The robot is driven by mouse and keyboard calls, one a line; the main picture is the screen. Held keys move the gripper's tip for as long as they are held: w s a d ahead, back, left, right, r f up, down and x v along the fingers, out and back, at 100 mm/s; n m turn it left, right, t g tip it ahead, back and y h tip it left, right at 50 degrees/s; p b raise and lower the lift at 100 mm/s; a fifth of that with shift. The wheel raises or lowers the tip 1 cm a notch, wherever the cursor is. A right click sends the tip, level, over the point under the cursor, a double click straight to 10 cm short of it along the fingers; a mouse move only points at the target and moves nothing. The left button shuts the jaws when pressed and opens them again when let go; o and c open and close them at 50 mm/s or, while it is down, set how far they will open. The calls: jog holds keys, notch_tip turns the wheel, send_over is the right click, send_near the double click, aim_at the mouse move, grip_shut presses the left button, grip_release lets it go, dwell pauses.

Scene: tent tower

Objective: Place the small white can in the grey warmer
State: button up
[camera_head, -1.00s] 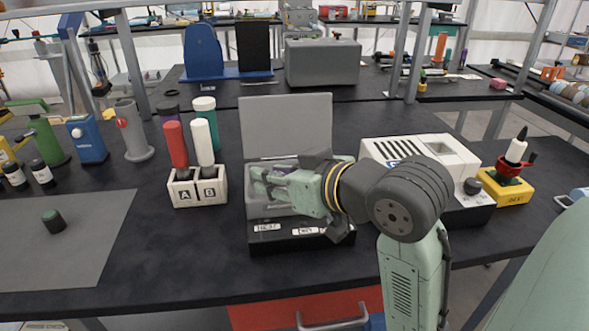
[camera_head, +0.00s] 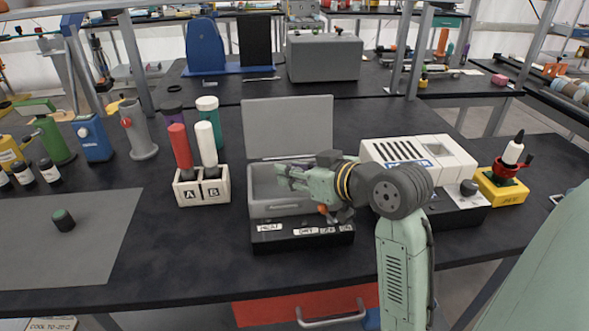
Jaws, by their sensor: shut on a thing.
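The grey warmer (camera_head: 283,208) stands near the middle of the bench with its lid (camera_head: 288,127) raised at the back. Its top is open, and a dark front panel carries white labels, one reading HEAT. My gripper (camera_head: 284,178) reaches in from the right, lying about level over the open warmer. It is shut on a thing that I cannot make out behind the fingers. I cannot clearly see the small white can. My gripper and wrist cover part of the warmer's interior, so what lies inside there is hidden.
A white block (camera_head: 202,190) marked A and B holds a red and a white tube left of the warmer. A white machine (camera_head: 420,160) stands close on the right, behind my arm. A grey mat (camera_head: 70,265) with a green-topped piece lies at left.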

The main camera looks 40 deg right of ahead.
jog(key=shift+f, duration=0.1)
jog(key=shift+f+b, duration=0.5)
jog(key=shift+b, duration=0.1)
jog(key=o, duration=0.9)
jog(key=shift+f, duration=0.1)
jog(key=shift+o, duration=0.2)
jog(key=shift+r+p, duration=0.55)
jog(key=shift+p, duration=0.05)
jog(key=shift+s+r, duration=0.2)
jog(key=shift+s, duration=0.1)
jog(key=b+v, duration=0.2)
jog(key=v, duration=0.9)
jog(key=shift+s+r, duration=0.15)
jog(key=shift+r, duration=0.05)
jog(key=shift+d, duration=0.1)
